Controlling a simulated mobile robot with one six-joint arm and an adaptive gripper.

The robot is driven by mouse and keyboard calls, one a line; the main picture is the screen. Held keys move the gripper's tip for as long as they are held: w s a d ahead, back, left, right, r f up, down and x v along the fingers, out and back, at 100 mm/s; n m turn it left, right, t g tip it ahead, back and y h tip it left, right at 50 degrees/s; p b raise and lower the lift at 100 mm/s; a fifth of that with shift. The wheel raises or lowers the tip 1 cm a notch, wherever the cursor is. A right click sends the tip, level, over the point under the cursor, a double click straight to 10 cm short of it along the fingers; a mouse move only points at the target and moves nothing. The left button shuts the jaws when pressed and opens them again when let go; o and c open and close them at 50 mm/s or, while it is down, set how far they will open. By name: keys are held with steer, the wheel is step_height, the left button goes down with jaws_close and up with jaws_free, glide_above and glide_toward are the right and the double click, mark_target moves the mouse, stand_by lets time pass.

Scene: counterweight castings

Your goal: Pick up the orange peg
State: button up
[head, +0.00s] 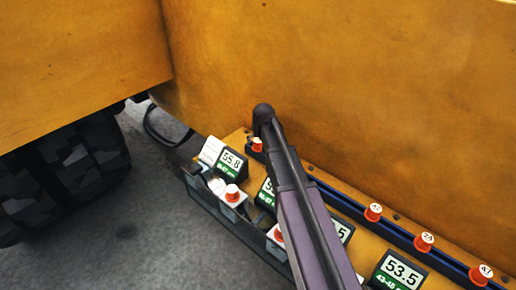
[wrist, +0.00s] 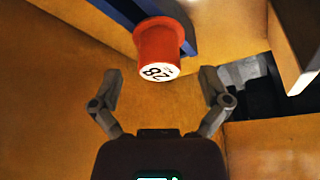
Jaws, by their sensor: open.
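In the wrist view an orange-red peg (wrist: 160,44) with a flared rim and a white end face, marked with what looks like 28, sits against a dark blue rail (wrist: 120,12). My gripper (wrist: 162,78) is open, its two fingers spread to the left and right below the peg. The peg lies between their lines but beyond the tips, and nothing is held. In the head view my arm hides the gripper. A partly hidden peg (head: 257,145) shows beside the arm at the rail's far end; I cannot tell for sure whether it is the same one.
Several similar pegs (head: 373,212) stand along the rail in the head view. Digital displays (head: 401,270) line the ledge. Grey bins (head: 235,212) with white-and-red pieces stand along its left edge. A large orange-yellow wall (head: 370,90) rises close behind. Grey floor (head: 140,240) is clear at left.

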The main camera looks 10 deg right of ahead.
mark_target(258, 141)
steer(key=shift+b+x, duration=1.1)
steer(key=shift+x, duration=0.4)
steer(key=c, duration=1.2)
